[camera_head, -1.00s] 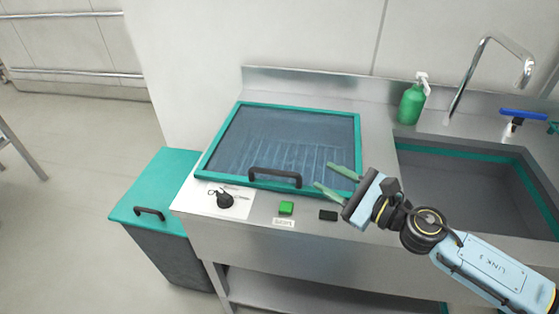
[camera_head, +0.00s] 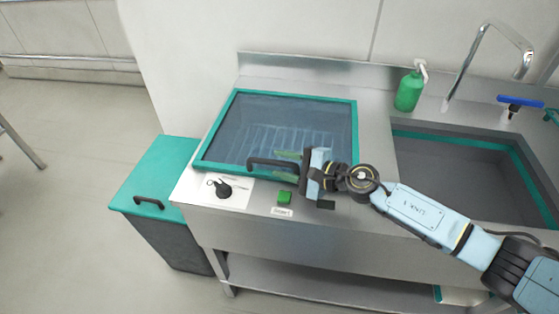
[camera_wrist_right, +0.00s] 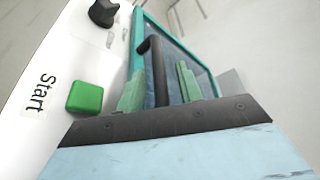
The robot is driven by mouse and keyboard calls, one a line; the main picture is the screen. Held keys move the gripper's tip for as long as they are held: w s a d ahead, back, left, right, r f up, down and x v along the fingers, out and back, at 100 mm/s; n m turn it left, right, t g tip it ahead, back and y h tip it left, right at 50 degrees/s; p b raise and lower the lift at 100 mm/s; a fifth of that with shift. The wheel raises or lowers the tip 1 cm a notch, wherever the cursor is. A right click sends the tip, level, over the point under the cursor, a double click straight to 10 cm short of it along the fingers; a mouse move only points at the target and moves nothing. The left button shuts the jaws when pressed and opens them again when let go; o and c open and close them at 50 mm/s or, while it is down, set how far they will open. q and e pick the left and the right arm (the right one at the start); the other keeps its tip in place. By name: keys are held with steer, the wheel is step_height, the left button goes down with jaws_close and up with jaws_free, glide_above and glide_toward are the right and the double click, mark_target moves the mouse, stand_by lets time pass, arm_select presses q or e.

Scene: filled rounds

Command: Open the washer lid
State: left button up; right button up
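The washer lid (camera_head: 228,125) is a dark see-through panel in a teal frame, lying closed on the steel counter. Its black bar handle (camera_head: 262,162) is along the front edge; the handle also shows in the wrist view (camera_wrist_right: 158,70). My right gripper (camera_head: 284,166) reaches the handle from the right with its green fingers apart. In the wrist view the handle lies between the two fingers (camera_wrist_right: 160,88), with gaps visible on both sides. The gripper's body hides the handle's right end in the head view. My left gripper is not in view.
A black knob (camera_head: 223,190) and a green start button (camera_head: 284,197) are on the counter in front of the lid. A sink (camera_head: 450,165) and a green soap bottle (camera_head: 408,92) are to the right. A teal-lidded bin (camera_head: 165,170) stands at the left.

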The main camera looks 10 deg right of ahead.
steer(key=shift+w+a+f, duration=0.2)
steer(key=shift+w+a, duration=0.2)
steer(key=shift+a, duration=0.2)
jaws_close()
